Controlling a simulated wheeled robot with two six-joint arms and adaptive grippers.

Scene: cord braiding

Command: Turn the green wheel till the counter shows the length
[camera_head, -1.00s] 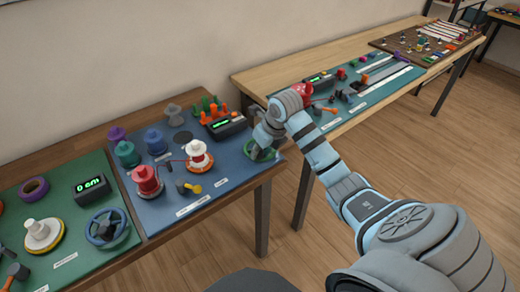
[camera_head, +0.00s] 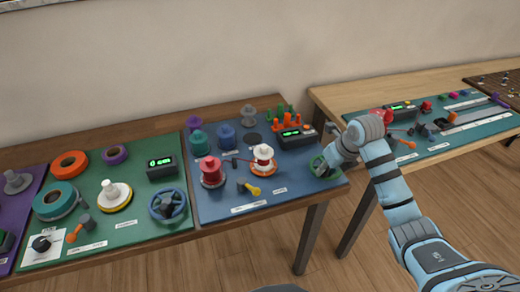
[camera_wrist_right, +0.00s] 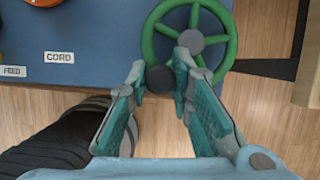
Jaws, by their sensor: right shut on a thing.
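The green wheel (camera_wrist_right: 232,42) lies at the right front corner of the blue board; it has green spokes, a grey hub and a dark round knob (camera_wrist_right: 158,80) near its rim. In the head view the wheel (camera_head: 314,162) is partly hidden by my right gripper (camera_head: 324,169). In the right wrist view the gripper's two fingers (camera_wrist_right: 158,76) are on either side of the knob, shut on it. The black counter (camera_head: 298,137) stands behind the wheel on the blue board, with lit green digits too small to read. My left gripper is not in view.
The blue board (camera_head: 285,192) also holds a red spool (camera_head: 212,172), a white-and-red spool (camera_head: 263,158) and a yellow-handled tool (camera_head: 250,189). A green board to the left has a blue wheel (camera_head: 168,206) and another counter (camera_head: 161,168). A gap separates the tables.

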